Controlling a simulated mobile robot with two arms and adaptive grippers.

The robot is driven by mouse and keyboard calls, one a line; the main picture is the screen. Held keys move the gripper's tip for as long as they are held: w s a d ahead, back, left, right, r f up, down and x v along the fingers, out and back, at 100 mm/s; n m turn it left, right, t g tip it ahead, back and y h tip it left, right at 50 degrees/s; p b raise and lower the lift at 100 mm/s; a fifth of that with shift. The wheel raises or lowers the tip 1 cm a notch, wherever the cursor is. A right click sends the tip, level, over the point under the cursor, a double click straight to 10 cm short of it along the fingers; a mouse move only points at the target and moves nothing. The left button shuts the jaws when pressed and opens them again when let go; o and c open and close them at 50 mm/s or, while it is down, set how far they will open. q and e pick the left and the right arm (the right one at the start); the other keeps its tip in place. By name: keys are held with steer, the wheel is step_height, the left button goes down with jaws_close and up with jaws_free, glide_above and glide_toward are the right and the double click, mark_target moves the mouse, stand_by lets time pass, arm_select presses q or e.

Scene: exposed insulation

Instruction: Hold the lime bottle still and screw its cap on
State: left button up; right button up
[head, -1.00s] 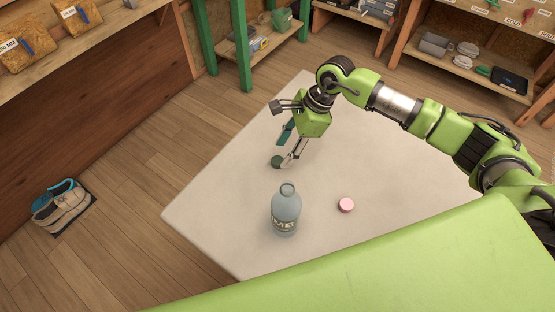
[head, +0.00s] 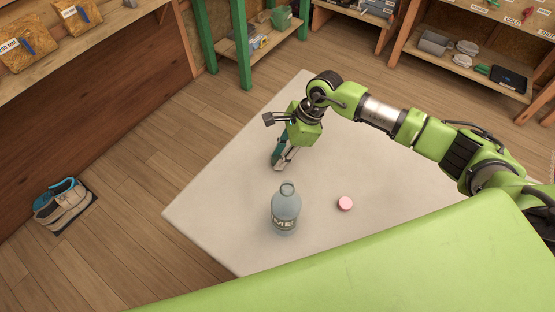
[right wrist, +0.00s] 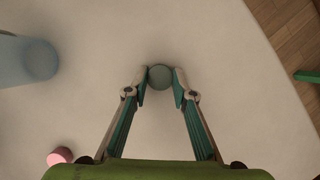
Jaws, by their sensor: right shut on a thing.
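The lime bottle (head: 285,205), blue-grey with a label ending in "ME", stands upright and open-mouthed on the pale table. It also shows at the left edge of the right wrist view (right wrist: 25,60). My right gripper (head: 280,163) is low over the table, behind the bottle and apart from it. Its two fingertips are shut on a round grey-green cap (right wrist: 160,77), which shows between them in the right wrist view. In the head view the fingers mostly hide this cap. My left gripper is not in view.
A pink cap (head: 345,203) lies on the table (head: 395,175) to the right of the bottle. The table's left edge and front corner lie close to the bottle. Shoes (head: 63,205) stand on the floor at left; shelves (head: 465,65) are at the back.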

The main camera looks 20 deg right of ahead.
mark_target(273, 160)
steer(key=shift+r, duration=0.45)
step_height(273, 160, up, 2)
steer(key=shift+r, duration=0.2)
steer(key=s+d+r+b, duration=0.3)
steer(key=s+d+r, duration=0.2)
steer(key=s+r, duration=0.4)
steer(key=s, duration=0.4)
steer(key=shift+d+r+b, duration=0.2)
steer(key=shift+r+b, duration=0.15)
steer(key=shift+b, duration=0.05)
